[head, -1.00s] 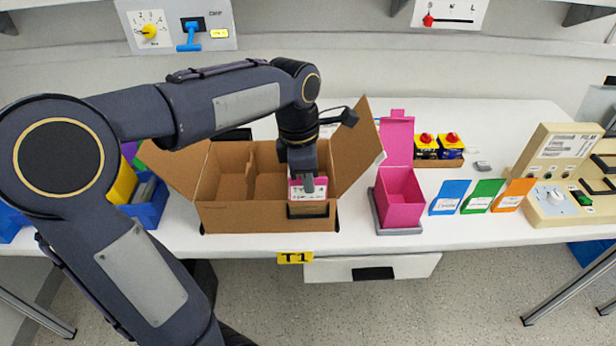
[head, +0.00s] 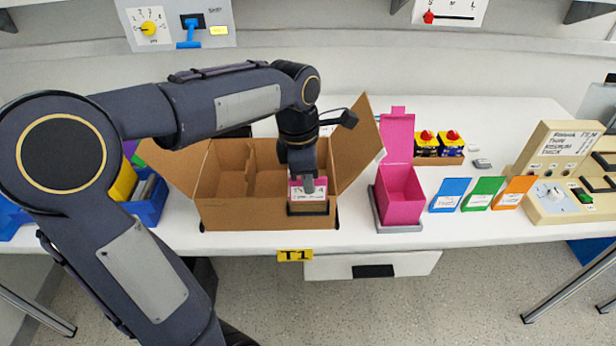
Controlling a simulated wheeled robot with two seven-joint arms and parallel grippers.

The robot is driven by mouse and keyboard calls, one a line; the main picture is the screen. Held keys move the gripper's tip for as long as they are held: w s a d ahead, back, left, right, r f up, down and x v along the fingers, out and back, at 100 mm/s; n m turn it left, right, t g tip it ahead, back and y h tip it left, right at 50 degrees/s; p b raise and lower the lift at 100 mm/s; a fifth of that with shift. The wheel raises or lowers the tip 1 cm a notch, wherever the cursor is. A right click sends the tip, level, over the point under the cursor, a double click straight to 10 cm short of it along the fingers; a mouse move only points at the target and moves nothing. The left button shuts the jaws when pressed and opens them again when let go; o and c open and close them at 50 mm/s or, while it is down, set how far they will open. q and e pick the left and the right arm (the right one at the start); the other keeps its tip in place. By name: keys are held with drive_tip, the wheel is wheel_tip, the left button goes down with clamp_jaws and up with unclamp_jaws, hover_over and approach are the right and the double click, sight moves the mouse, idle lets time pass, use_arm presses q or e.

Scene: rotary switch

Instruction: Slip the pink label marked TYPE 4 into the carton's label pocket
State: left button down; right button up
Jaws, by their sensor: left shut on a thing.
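The open brown carton (head: 240,215) stands on the white table, its flaps spread. A dark label pocket (head: 308,209) is on the right part of its front wall. My left gripper (head: 308,188) is shut on the pink label (head: 297,190), a white card with a pink top edge. The label is upright at the pocket, and its lower part is hidden behind the pocket's dark front. The print on it is too small to read. My right gripper is not in view.
A pink open box (head: 400,198) stands right of the carton. Farther right is a beige device (head: 550,205). A blue bin (head: 150,203) is at the left. A yellow T1 tag (head: 295,255) marks the table edge.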

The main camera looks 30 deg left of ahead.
use_arm(q)
drive_tip(key=shift+f+b, duration=0.85)
drive_tip(key=shift+f, duration=0.55)
drive_tip(key=c, duration=1.5)
unclamp_jaws()
drive_tip(key=shift+r, duration=0.15)
drive_tip(key=r, duration=0.2)
drive_tip(key=r+p, duration=0.1)
drive_tip(key=r, duration=0.4)
drive_tip(key=shift+s+a+r, duration=0.25)
drive_tip(key=shift+a+r, duration=0.05)
drive_tip(key=shift+a, duration=0.1)
drive_tip(key=shift+s, duration=0.1)
